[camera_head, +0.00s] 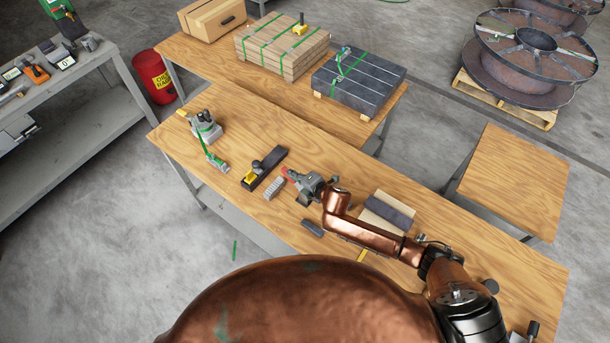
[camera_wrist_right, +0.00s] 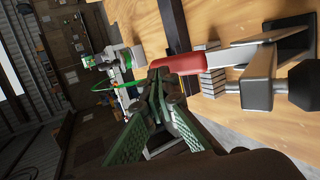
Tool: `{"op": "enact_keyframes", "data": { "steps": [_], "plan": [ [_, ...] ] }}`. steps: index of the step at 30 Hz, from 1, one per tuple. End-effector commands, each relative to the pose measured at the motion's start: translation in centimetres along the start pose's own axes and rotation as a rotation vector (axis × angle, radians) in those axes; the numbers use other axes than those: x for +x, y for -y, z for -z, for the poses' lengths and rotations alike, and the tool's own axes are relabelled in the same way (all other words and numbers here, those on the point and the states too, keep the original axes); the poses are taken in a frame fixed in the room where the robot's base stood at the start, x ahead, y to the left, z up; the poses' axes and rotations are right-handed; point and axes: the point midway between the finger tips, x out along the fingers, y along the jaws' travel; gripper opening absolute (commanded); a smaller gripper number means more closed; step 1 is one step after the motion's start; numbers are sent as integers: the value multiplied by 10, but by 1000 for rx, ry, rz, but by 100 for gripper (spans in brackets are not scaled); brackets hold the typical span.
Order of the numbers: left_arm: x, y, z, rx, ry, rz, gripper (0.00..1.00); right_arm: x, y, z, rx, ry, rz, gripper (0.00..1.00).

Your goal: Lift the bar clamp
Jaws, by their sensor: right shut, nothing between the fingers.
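The bar clamp has a red handle, a grey metal bar and jaw, and a black knob; its red part (camera_head: 289,174) shows just left of my right gripper in the head view. In the right wrist view the clamp's red handle (camera_wrist_right: 172,35) and metal jaw (camera_wrist_right: 258,85) lie above the table. My right gripper (camera_head: 308,182) is shut with nothing between its fingers. In the right wrist view its fingertips (camera_wrist_right: 160,78) are at the lower end of the red handle; I cannot tell whether they touch. My left gripper is not in view.
The clamp is over a wooden table (camera_head: 440,227). A dark block (camera_head: 266,166), a light grey block (camera_head: 274,188) and a strapping tool (camera_head: 205,128) are on the left. A dark pad on a light board (camera_head: 387,211) lies to the right. The table's far right is mostly clear.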

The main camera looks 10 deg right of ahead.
Motion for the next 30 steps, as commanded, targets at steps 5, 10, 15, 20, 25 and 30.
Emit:
{"op": "enact_keyframes", "data": {
  "steps": [5,10,15,20,25,30],
  "plan": [
    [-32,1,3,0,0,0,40,-22,-19,-1,-3,-3,0,0],
    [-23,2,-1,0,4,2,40,-50,-27,0,-6,-4,-2,0],
    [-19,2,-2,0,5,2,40,-79,-41,1,-4,-4,-3,0],
    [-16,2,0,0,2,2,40,-99,-50,1,-4,-4,-2,0],
    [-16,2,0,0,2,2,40,-109,-55,1,-2,-4,0,0],
    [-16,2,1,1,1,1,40,-111,-56,2,-2,-4,0,0]
  ]
}}
